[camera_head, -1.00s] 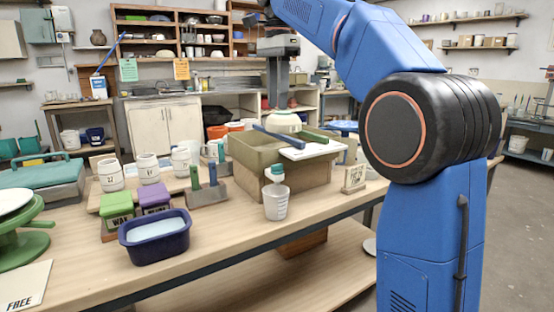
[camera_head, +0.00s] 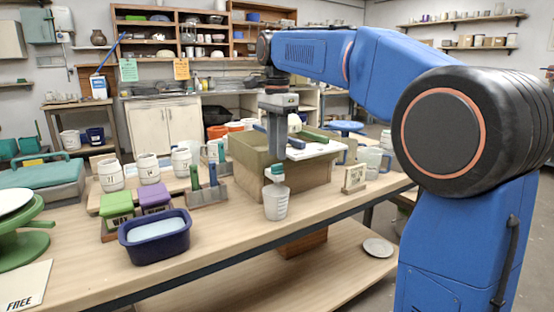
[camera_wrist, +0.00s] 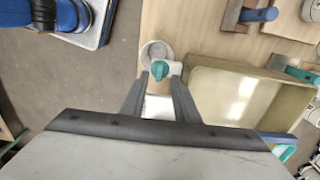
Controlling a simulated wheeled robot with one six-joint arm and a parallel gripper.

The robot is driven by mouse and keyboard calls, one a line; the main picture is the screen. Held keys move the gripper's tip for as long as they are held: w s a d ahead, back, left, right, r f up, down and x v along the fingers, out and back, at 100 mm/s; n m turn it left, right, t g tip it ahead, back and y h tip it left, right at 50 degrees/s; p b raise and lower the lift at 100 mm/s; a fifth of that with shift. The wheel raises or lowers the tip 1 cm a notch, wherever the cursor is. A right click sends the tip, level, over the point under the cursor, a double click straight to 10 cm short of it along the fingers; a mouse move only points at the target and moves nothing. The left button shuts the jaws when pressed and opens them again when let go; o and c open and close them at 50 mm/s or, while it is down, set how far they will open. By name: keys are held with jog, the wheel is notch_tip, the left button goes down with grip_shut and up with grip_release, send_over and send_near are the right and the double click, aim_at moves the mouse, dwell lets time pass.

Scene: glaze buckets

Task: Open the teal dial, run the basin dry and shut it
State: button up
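The teal dial (camera_head: 274,170) sits on a small white tap at the front of the olive basin (camera_head: 246,153). A pale measuring cup (camera_head: 276,204) stands under the tap; its contents cannot be made out. My gripper (camera_head: 273,155) points down just above the dial. In the wrist view the dial (camera_wrist: 160,68) shows between the tips of my open gripper (camera_wrist: 159,77), with a gap on both sides. The cup's rim (camera_wrist: 150,48) shows beyond it. The basin (camera_wrist: 213,73) lies to the right there; a bright sheen shows inside, but its level is unclear.
A dark blue tub (camera_head: 150,247) with pale liquid stands at the table's front left. Green and purple blocks (camera_head: 116,203), a tool holder (camera_head: 208,195) and white mugs (camera_head: 148,167) stand left of the basin. A small sign (camera_head: 354,178) is to the right. The front right tabletop is clear.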

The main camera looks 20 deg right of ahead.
aim_at(277, 168)
jog(key=shift+f, duration=1.85)
grip_shut()
jog(key=shift+n, duration=0.4)
jog(key=n, duration=0.3)
jog(key=shift+n, duration=0.3)
jog(key=n, duration=0.3)
jog(key=shift+n, duration=0.3)
jog(key=n, duration=0.7)
